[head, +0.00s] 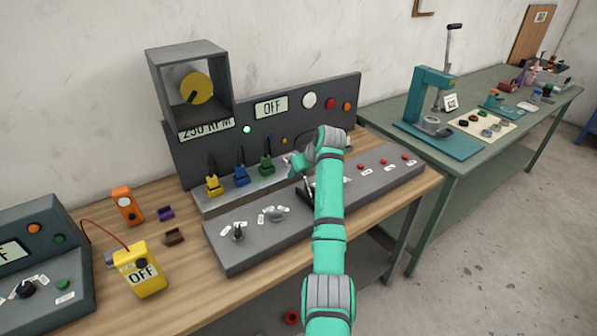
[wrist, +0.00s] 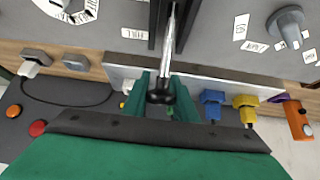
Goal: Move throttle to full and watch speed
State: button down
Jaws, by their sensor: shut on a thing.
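The throttle lever, a metal shaft (wrist: 168,55) with a black knob, stands in a dark slot in the wrist view. My gripper (wrist: 163,97) has its green fingers on either side of the knob and is shut on it. In the head view my gripper (head: 300,166) is over the middle of the grey control panel (head: 250,248), and my arm hides most of the lever. The speed readout (head: 206,130) looks like 230 or 250 RPM; its first digits are hard to read. A yellow wheel (head: 197,88) sits in the grey box above it.
An OFF sign (head: 271,108) and a lit green lamp (head: 247,129) are on the back panel. Yellow (head: 213,185), blue (head: 241,175) and green (head: 266,165) plugs stand behind the console. A yellow OFF meter (head: 140,270) is at left. A second bench (head: 470,130) stands at right.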

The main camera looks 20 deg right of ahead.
aim_at(310, 188)
jog(key=shift+s+a+f, duration=0.1)
jog(key=shift+s+f, duration=0.05)
jog(key=shift+f, duration=0.3)
jog(key=c, duration=1.4)
grip_release()
jog(key=shift+c, duration=0.2)
jog(key=shift+s+d+r, duration=0.1)
jog(key=shift+d+r, duration=0.1)
jog(key=shift+d, duration=0.1)
jog(key=v, duration=1)
jog(key=shift+r, duration=0.25)
jog(key=shift+s+d, duration=0.2)
